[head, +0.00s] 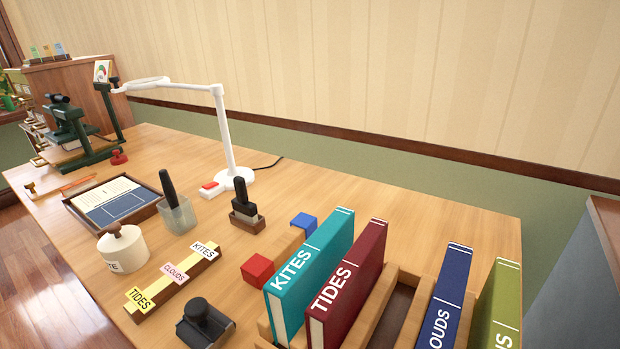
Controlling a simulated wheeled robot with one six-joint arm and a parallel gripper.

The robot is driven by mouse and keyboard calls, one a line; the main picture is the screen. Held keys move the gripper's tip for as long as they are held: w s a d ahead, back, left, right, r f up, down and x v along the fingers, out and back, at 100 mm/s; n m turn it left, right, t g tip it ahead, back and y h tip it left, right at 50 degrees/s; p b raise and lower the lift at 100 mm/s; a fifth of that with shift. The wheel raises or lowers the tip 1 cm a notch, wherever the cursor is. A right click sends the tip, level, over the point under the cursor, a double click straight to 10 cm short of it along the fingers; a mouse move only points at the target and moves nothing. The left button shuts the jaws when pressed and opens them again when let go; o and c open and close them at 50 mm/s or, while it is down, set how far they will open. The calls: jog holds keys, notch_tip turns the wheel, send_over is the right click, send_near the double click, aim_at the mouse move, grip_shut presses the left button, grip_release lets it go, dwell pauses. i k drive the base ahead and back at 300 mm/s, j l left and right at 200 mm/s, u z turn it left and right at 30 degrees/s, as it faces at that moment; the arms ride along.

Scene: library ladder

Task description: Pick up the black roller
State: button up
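I cannot tell for sure which object is the black roller. One candidate is a black-handled tool (241,192) standing upright in a small wooden holder (247,224), right of the lamp's front side, with a greyish lower part. Another is a dark, knobbed black piece (203,314) on a dark base at the bottom edge. A third black handle (168,186) leans out of a translucent cup (179,216); its lower end is inside the cup. My gripper is not in view.
A white lamp (228,145) stands behind. A wooden rack holds teal (308,270), maroon (350,280), blue and green books at the right. Red (257,270) and blue (304,222) blocks, a label strip (172,282), a white pot (123,252) and a framed tray crowd the tabletop.

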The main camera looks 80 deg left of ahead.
aim_at(203, 326)
jog(key=k+u, duration=0.1)
jog(key=u, duration=0.3)
jog(key=k+u, duration=0.15)
jog(key=u, duration=0.2)
jog(key=k+u, duration=0.15)
jog(key=u, duration=0.25)
jog(key=k+u, duration=0.1)
jog(key=u, duration=0.3)
jog(key=k+j, duration=0.45)
jog(key=z, duration=1.7)
jog(key=u, duration=1.7)
